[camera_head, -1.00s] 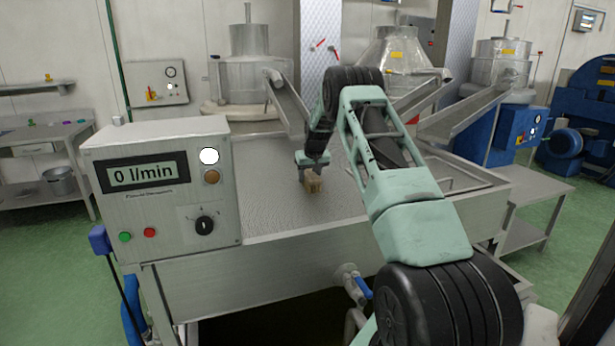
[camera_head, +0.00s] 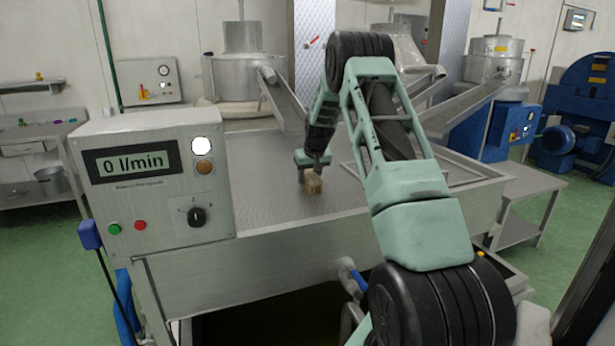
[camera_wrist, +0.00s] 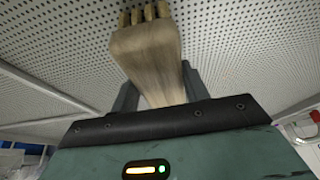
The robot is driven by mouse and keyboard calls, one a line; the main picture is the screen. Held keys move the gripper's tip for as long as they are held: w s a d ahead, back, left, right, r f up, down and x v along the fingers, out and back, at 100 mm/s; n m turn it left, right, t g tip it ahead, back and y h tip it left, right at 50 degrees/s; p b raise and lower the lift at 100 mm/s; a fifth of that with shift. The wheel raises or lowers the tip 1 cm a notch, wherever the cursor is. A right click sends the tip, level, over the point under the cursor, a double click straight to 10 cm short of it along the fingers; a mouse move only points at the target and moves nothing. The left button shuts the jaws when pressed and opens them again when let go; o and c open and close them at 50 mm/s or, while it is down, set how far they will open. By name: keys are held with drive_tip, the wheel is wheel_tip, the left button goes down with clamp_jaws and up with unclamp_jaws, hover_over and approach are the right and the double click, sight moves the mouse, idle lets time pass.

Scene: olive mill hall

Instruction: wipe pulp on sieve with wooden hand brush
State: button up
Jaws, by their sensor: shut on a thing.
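My gripper (camera_head: 312,165) is shut on the wooden hand brush (camera_head: 313,184), which is low over the sieve (camera_head: 270,200). In the wrist view the brush's pale wooden body (camera_wrist: 150,55) runs between my fingers, with tan bristle tufts at its far end. The perforated metal sieve (camera_wrist: 60,60) fills the background there. I cannot tell whether the bristles touch the sieve. I cannot make out any pulp on the visible part of the sieve; my arm hides some of its right side.
A control box (camera_head: 150,180) reading 0 l/min stands at the sieve's left. Metal chutes (camera_head: 283,98) come down toward the back of the sieve. A raised metal rim borders the sieve. A steel side table (camera_head: 535,190) stands at the right.

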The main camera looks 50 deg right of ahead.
sight(318, 175)
drive_tip(key=shift+s+a+f+b, duration=0.1)
drive_tip(key=shift+s+a+b, duration=0.15)
drive_tip(key=shift+s, duration=0.25)
drive_tip(key=shift+s+a+f+b, duration=0.1)
drive_tip(key=shift+s+a, duration=0.25)
drive_tip(key=shift+s, duration=0.1)
drive_tip(key=shift+s+d+r, duration=0.1)
drive_tip(key=shift+s+d, duration=0.2)
drive_tip(key=shift+d, duration=0.2)
drive_tip(key=shift+s+d+r, duration=0.1)
drive_tip(key=shift+s+d, duration=0.15)
drive_tip(key=shift+d, duration=0.2)
drive_tip(key=shift+w+d+p, duration=0.8)
drive_tip(key=shift+w+d, duration=0.15)
drive_tip(key=shift+w, duration=0.6)
drive_tip(key=shift+w+d+p, duration=0.8)
drive_tip(key=shift+w+d, duration=0.15)
drive_tip(key=shift+w, duration=0.55)
drive_tip(key=shift+w+d+p, duration=0.8)
drive_tip(key=shift+w+d, duration=0.15)
drive_tip(key=shift+w, duration=0.6)
drive_tip(key=shift+w+d+f+p, duration=0.1)
drive_tip(key=shift+w+d+p, duration=0.35)
drive_tip(key=shift+w, duration=0.4)
drive_tip(key=shift+w+d+p, duration=0.35)
drive_tip(key=shift+w+d, duration=0.2)
drive_tip(key=shift+w, duration=0.25)
drive_tip(key=shift+w+f, duration=0.1)
drive_tip(key=shift+w, duration=0.1)
